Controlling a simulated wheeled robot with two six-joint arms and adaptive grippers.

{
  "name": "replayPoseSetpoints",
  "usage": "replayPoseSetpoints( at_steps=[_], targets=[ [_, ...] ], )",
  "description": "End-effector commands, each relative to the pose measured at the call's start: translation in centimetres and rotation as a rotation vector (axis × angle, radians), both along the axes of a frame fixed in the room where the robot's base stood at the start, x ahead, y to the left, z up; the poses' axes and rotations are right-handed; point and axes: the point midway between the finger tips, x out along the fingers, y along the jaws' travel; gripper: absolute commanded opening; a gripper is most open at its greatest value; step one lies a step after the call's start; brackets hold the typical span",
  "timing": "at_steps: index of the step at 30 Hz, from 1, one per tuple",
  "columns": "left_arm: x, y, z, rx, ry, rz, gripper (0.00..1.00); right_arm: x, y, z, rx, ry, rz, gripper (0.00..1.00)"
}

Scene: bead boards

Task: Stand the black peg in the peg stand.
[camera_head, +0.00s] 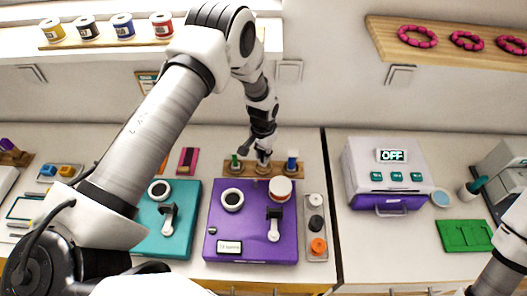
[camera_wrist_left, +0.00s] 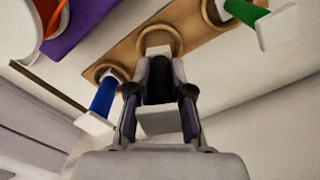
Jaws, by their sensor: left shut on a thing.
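My left gripper (camera_head: 263,152) is over the middle of the wooden peg stand (camera_head: 277,168). In the left wrist view, the gripper (camera_wrist_left: 158,92) is shut on the black peg (camera_wrist_left: 158,75), which has a pale square head. The peg lines up with the middle ring of the stand (camera_wrist_left: 125,52); I cannot tell how deep it sits. A green peg (camera_head: 235,161) and a blue peg (camera_head: 292,160) stand in the outer holes on either side. In the head view the black peg is mostly hidden by the gripper. My right gripper is out of view.
A purple board (camera_head: 250,246) and a teal board (camera_head: 180,240) lie in front of the stand. A grey tray (camera_head: 316,253) with round pieces is to the right. A white and purple box (camera_head: 385,165) stands farther right. A shelf with spools is above.

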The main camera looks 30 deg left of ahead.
Motion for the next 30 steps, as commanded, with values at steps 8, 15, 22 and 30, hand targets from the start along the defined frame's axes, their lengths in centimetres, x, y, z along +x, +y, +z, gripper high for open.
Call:
replayPoseSetpoints(
  at_steps=[8,15,22,30],
  targets=[
    [0.0,0.0,-0.8,0.000,0.000,0.000,0.00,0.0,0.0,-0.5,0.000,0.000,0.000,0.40],
    [0.0,0.0,-0.8,0.000,0.000,0.000,0.00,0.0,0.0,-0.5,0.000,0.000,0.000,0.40],
    [0.0,0.0,-1.5,0.000,0.000,0.001,0.00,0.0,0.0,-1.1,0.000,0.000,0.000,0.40],
    [0.0,0.0,-2.4,0.000,0.000,0.001,0.00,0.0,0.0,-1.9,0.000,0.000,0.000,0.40]
  ],
)
